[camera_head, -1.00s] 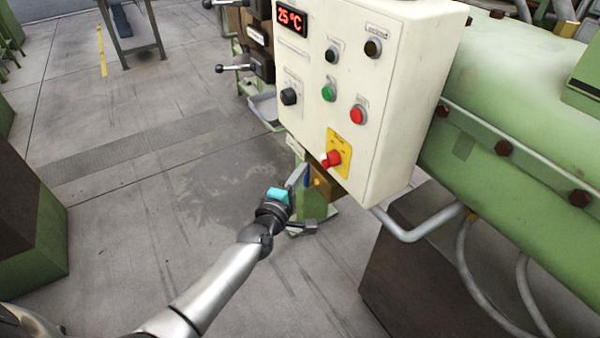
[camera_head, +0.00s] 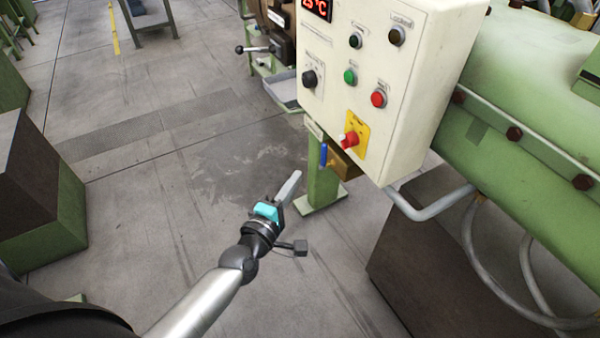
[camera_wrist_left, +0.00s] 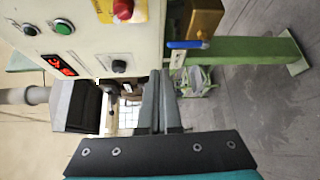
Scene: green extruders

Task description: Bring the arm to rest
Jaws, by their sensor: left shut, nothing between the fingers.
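My left arm comes in from the lower left in the head view. Its gripper (camera_head: 290,186) is shut and empty, over the floor to the left of and below the control box (camera_head: 435,100). The fingers also show shut together in the left wrist view (camera_wrist_left: 160,90). They are apart from the box and from the green post (camera_head: 318,186) under it. My right gripper does not show.
The box carries a red display, several knobs and buttons, and a red switch (camera_head: 350,139) on a yellow plate. A blue-handled valve (camera_head: 324,155) is below it. Green machinery (camera_head: 530,90) stands at right. A dark-topped green block (camera_head: 40,190) stands at left. The floor between is free.

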